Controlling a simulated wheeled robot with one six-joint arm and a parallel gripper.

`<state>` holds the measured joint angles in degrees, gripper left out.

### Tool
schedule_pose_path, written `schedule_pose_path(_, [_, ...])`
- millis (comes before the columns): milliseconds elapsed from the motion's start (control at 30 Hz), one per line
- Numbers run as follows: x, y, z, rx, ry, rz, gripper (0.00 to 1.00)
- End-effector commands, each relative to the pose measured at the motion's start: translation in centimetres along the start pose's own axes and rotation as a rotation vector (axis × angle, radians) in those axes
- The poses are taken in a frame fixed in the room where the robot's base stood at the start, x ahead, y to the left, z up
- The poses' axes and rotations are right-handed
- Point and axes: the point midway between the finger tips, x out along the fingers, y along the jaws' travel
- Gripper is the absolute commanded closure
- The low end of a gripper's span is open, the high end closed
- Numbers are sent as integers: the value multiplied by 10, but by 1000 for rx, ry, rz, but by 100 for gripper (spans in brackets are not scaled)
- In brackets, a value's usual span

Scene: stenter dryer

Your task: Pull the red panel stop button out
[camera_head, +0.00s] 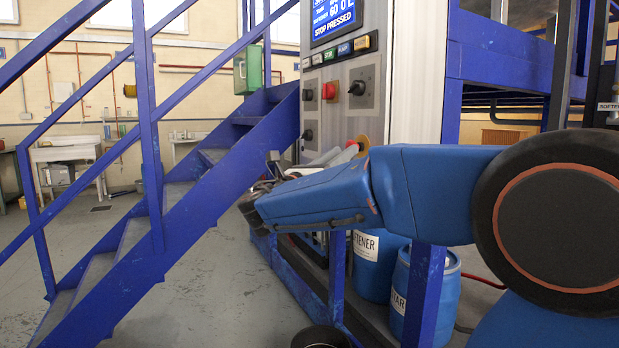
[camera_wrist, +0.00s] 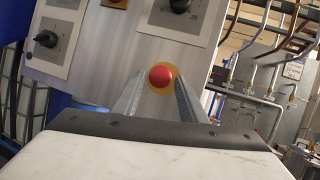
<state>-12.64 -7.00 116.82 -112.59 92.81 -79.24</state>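The red stop button (camera_wrist: 161,76) is a round mushroom head on a yellow disc, on the grey control panel (camera_wrist: 105,45). In the head view the button (camera_head: 351,144) and its yellow disc (camera_head: 363,143) show low on the panel, just above my arm. The panel display (camera_head: 333,18) reads "STOP PRESSED". My gripper (camera_wrist: 160,80) is open, with one finger to each side of the button in the wrist view. I see no contact; how far the fingertips reach in depth is unclear. In the head view my gripper (camera_head: 325,160) is partly hidden by my wrist.
A red knob (camera_head: 328,91) and black knobs (camera_head: 356,88) sit higher on the panel, below a row of labelled buttons (camera_head: 344,50). A blue staircase (camera_head: 180,190) stands left of the panel. Blue softener drums (camera_head: 377,268) and a blue post (camera_head: 424,295) stand below my arm.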

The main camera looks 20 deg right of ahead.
Motion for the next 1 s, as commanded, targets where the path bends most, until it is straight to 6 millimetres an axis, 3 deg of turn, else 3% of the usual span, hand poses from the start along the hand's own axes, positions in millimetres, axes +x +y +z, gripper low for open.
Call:
schedule_pose_path(700, [-114, 2, 0, 0, -2, 5, 62])
schedule_pose_path(1000, [-148, 1, 0, 0, -1, 3, 62])
